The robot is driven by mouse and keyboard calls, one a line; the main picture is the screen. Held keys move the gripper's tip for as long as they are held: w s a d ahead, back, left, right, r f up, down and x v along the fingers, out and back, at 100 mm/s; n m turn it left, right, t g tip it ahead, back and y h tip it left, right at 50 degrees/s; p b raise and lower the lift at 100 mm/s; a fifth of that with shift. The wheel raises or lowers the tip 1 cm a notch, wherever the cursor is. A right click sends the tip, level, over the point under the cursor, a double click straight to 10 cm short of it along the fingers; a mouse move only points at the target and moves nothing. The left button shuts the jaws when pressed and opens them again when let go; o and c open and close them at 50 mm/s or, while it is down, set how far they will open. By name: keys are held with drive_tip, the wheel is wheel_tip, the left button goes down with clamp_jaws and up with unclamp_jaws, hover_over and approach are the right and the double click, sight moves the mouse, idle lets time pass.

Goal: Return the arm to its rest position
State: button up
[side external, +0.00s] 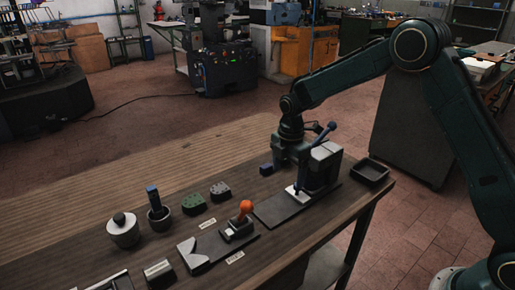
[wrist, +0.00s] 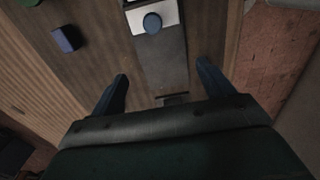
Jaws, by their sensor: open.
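My gripper (wrist: 161,84) is open in the wrist view, with its two blue fingers well apart and nothing seen between them but the surface below. It hangs over the dark base plate (wrist: 160,66) of the press. A white pad (wrist: 134,19) with a round blue knob (wrist: 152,23) lies ahead of the fingers. In the side external view my arm reaches in from the right and its wrist is at the press (side external: 325,166). The fingertips are hard to make out there among the press parts.
A dark blue block (side external: 266,169) sits left of the press; it also shows in the wrist view (wrist: 65,40). A black tray (side external: 371,172) is at the right table end. An orange-knobbed stamp (side external: 245,207), a cup (side external: 160,217) and a lidded pot (side external: 123,232) stand further left.

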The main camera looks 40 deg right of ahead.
drive_tip(key=shift+r, duration=0.1)
drive_tip(key=s+r+m+t, duration=0.1)
drive_tip(key=s+r+m, duration=0.4)
drive_tip(key=r, duration=0.4)
drive_tip(key=s+r+m+t, duration=0.2)
drive_tip(key=s+r+m, duration=0.1)
drive_tip(key=s+r, duration=0.5)
drive_tip(key=s+d+r+m+t, duration=0.1)
drive_tip(key=s+m, duration=0.9)
drive_tip(key=s, duration=1)
wheel_tip(320, 180, up, 2)
drive_tip(key=shift+r+t, duration=0.2)
drive_tip(key=shift+t, duration=0.6)
